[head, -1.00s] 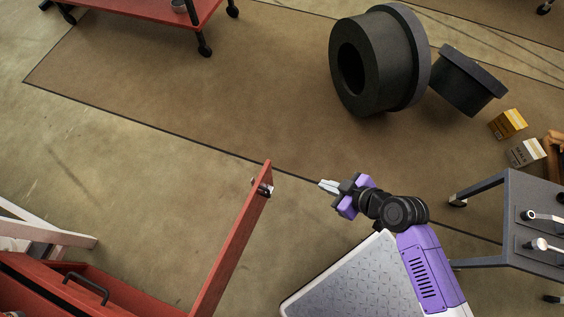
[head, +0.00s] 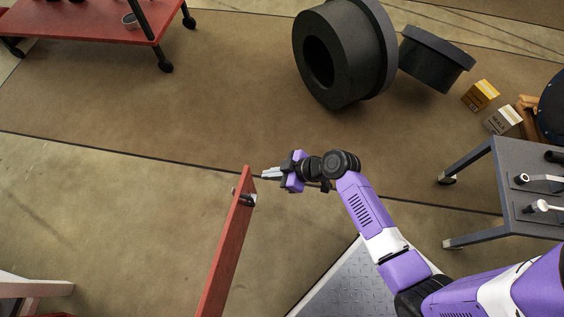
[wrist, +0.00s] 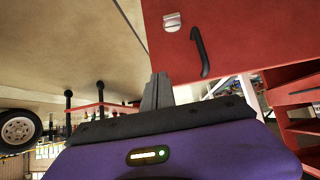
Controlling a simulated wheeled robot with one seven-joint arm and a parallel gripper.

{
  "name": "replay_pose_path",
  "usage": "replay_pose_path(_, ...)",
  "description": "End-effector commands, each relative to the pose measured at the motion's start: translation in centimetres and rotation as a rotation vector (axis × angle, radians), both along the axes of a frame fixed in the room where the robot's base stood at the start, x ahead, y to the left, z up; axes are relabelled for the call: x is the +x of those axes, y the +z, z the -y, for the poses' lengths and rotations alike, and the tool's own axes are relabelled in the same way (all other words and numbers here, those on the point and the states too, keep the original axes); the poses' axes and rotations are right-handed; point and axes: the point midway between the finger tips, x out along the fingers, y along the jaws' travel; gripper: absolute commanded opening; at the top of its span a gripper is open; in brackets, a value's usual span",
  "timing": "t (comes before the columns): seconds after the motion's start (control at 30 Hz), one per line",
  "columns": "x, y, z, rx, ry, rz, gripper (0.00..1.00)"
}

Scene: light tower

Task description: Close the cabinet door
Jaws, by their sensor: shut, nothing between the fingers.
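The red cabinet door (head: 228,248) stands open in the head view, seen nearly edge-on, with a metal latch and dark handle (head: 243,198) near its free end. In the wrist view the door (wrist: 230,45) fills the upper right, with its black handle (wrist: 200,52) and a silver latch plate. My gripper (head: 265,174) is shut and empty. In the head view it is just right of the door's free end, its fingers pointing left. In the wrist view the fingers (wrist: 157,92) are by the door's lower left corner; whether they touch it I cannot tell.
A grey table (head: 520,172) with tools stands at the right. Large dark cylinders (head: 345,55), small boxes (head: 480,95) and a red wheeled cart (head: 85,20) stand farther back. The floor left of the door is mostly clear.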

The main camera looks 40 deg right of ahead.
Motion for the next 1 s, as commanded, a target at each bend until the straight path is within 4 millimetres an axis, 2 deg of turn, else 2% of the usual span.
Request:
replay_pose_path(0.03,0.8,-0.5,-0.4,0.000,0.001,0.002,0.00)
replay_pose_path(0.1,1.7,-0.3,-1.0,0.000,0.001,0.002,0.00)
replay_pose_path(0.3,3.3,-0.3,-2.0,0.000,-0.001,0.001,0.00)
replay_pose_path(0.8,3.8,-0.2,-2.3,0.000,0.001,0.001,0.00)
replay_pose_path(1.0,5.4,-0.4,-3.1,0.000,0.034,0.003,0.00)
